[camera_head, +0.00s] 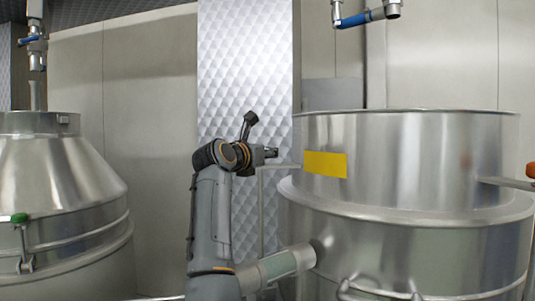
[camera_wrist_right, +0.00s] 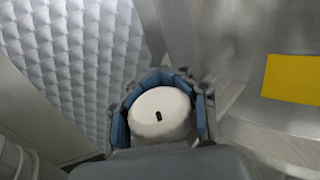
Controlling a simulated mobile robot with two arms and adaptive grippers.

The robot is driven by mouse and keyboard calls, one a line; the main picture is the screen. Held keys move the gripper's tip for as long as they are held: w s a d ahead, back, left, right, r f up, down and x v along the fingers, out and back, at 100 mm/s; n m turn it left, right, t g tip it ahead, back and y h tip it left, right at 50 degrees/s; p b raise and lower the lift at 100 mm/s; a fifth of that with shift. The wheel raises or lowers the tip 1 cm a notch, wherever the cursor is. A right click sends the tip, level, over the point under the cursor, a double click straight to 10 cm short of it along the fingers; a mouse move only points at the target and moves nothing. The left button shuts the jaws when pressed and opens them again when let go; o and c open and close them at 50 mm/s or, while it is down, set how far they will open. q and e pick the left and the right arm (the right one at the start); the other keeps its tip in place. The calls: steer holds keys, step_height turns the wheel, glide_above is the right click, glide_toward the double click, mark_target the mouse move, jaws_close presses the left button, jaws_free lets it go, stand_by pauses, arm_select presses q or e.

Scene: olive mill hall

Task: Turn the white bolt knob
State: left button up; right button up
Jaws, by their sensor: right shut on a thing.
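The white bolt knob (camera_wrist_right: 160,110) is round with a small dark slot in its face. It shows in the right wrist view. The blue-padded fingers of my right gripper (camera_wrist_right: 160,118) are shut around its sides. In the head view my right gripper (camera_head: 271,153) is at the end of the grey arm, left of the large steel vessel (camera_head: 405,160). The knob cannot be made out in the head view. My left gripper is in neither view.
A yellow plate (camera_head: 325,164) is on the vessel wall, close right of the gripper. A steel pipe (camera_head: 275,267) meets the vessel below. Another steel vessel (camera_head: 65,185) with a green knob (camera_head: 19,218) stands at the left. A quilted metal panel (camera_head: 245,70) stands behind.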

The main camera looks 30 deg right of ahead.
steer(key=shift+w+a+f+n+t+b, duration=0.15)
steer(key=shift+f+n+t+b, duration=0.2)
steer(key=shift+b, duration=0.3)
steer(key=n+t+y+b, duration=0.2)
steer(key=y+b, duration=0.1)
steer(key=b, duration=0.1)
steer(key=w+a+n+t+y+b, duration=0.1)
steer(key=n+t+y+b, duration=0.2)
steer(key=b, duration=0.2)
steer(key=a+n+t+y+b, duration=0.1)
steer(key=n+t+y+b, duration=0.2)
steer(key=y+b, duration=0.1)
steer(key=shift+w+f, duration=0.25)
steer(key=shift+w, duration=0.1)
jaws_close()
steer(key=shift+a+r+n+t+y+b, duration=0.1)
steer(key=shift+a+n+y+b, duration=0.15)
steer(key=shift+n+y, duration=0.6)
steer(key=shift+a+r+n+t+y+b, duration=0.15)
steer(key=shift+n+y+b, duration=0.25)
steer(key=shift+y, duration=0.8)
steer(key=shift+a+r+n+t+y+b, duration=0.1)
steer(key=shift+a+n+y+b, duration=0.15)
steer(key=shift+n+y, duration=0.65)
steer(key=shift+y, duration=0.25)
steer(key=o, duration=1.1)
jaws_free()
steer(key=shift+r, duration=0.1)
